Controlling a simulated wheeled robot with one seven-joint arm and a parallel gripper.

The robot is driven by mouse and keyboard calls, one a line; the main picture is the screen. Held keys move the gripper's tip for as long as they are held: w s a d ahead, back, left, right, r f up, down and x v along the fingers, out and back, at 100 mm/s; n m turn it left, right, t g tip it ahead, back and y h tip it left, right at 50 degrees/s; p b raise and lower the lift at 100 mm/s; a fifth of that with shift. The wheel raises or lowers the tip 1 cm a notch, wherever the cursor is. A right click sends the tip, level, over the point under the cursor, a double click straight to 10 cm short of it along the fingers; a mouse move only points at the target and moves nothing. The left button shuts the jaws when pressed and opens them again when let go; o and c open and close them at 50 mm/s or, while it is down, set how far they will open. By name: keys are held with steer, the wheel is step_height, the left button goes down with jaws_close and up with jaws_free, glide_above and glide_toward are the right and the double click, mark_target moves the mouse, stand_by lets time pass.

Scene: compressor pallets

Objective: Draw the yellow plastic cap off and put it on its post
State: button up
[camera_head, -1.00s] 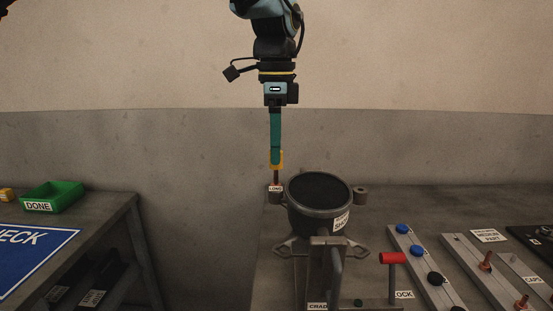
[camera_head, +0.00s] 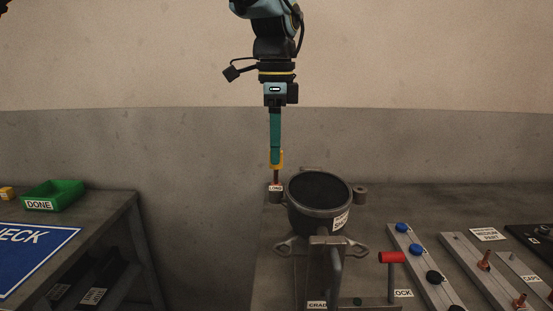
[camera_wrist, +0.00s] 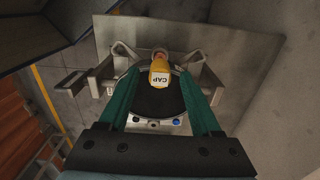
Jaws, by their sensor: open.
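The yellow cap (camera_head: 281,160) shows partly behind my gripper's green finger, above a thin reddish stem with a small label below it, at the back left of the drum-shaped compressor. In the wrist view the cap (camera_wrist: 160,72), marked CAP, lies between my two green fingers, near their tips. My gripper (camera_head: 275,162) points straight down; it also shows in the wrist view (camera_wrist: 160,79) with its fingers spread wide. Gaps show on both sides of the cap, so the jaws do not grip it. Several copper-coloured posts (camera_head: 484,261) stand on a rail at the right, near a CAPS label.
The dark compressor (camera_head: 320,203) sits in a metal cradle just right of my gripper. A red-handled lever (camera_head: 391,257) and a rail with blue and black knobs (camera_head: 416,250) stand to its right. A green DONE tray (camera_head: 55,194) is on the left table.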

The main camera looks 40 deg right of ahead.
jaws_close()
stand_by(0.3)
steer(key=shift+r, duration=0.15)
stand_by(1.0)
steer(key=shift+r+p, duration=2.65)
steer(key=shift+r, duration=0.25)
